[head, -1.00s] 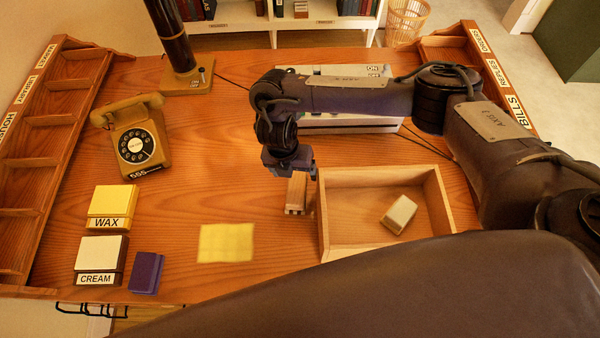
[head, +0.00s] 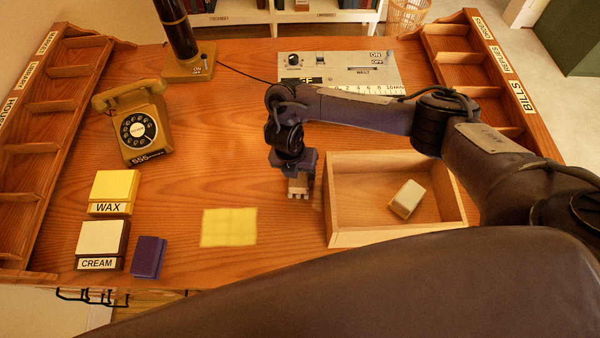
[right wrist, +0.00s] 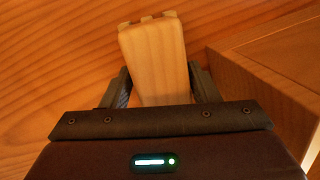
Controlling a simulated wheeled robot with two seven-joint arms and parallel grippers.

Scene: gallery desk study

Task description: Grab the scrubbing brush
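The scrubbing brush (head: 298,189) is a pale wooden block standing on the desk, just left of the wooden tray. It shows larger in the right wrist view (right wrist: 156,65), with small pale tufts at its far end. My right gripper (head: 296,178) is low over it, with one finger on each side. The fingers (right wrist: 160,80) are spread about the brush's width, and a slim gap seems to show at the left finger; firm contact is not visible. The gripper hides the brush's upper part in the head view. My left gripper is not in view.
The tray (head: 395,236) holds a cream-topped block (head: 406,198). A yellow cloth (head: 229,227) lies left of the brush, with bare desk between. Wax (head: 114,190) and cream (head: 102,244) blocks, a purple block (head: 148,257) and a telephone (head: 140,128) are farther left. A control panel (head: 335,68) stands behind.

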